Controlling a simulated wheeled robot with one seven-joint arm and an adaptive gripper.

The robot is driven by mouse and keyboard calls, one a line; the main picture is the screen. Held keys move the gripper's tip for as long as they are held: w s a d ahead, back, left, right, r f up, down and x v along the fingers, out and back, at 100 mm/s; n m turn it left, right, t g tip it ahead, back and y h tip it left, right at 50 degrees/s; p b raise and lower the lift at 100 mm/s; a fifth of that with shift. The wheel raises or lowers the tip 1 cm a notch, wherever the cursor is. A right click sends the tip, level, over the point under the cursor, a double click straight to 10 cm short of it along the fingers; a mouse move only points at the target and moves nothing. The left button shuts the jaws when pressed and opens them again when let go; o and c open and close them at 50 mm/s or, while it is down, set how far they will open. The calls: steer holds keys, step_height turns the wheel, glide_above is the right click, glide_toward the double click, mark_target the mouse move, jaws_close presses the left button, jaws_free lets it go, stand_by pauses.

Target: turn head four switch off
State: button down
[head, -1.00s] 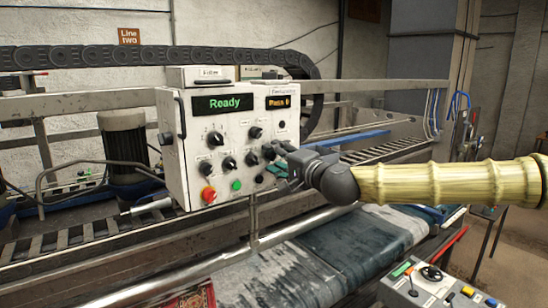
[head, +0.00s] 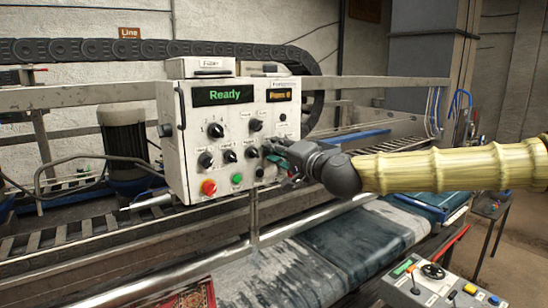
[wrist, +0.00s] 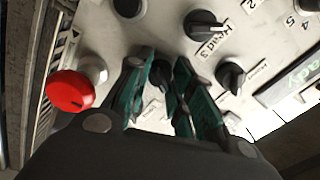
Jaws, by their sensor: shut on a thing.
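A white control box (head: 186,118) carries a row of black rotary switches below its "Ready" display. My gripper (head: 272,155) is at the right end of that row, in front of the box face. In the wrist view, the teal fingers of my gripper (wrist: 162,68) stand on both sides of a black switch knob (wrist: 158,76) and are shut on it. By its place this is the head four switch; its label is partly hidden by a finger. The switch labelled "Head 3" (wrist: 204,25) is beside it, clear of the fingers.
A red mushroom button (head: 208,187) and a green button (head: 237,179) sit low on the box. The red button (wrist: 70,91) is left of the fingers in the wrist view. A conveyor with a wet cloth (head: 300,268) and a second control panel (head: 440,284) are in front.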

steer(key=shift+s+f+n+b, duration=0.1)
steer(key=shift+f+n+b, duration=0.1)
steer(key=shift+n+b, duration=3.35)
steer(key=shift+f+n+b, duration=0.15)
steer(key=shift+n+b, duration=3.3)
steer(key=shift+b, duration=0.1)
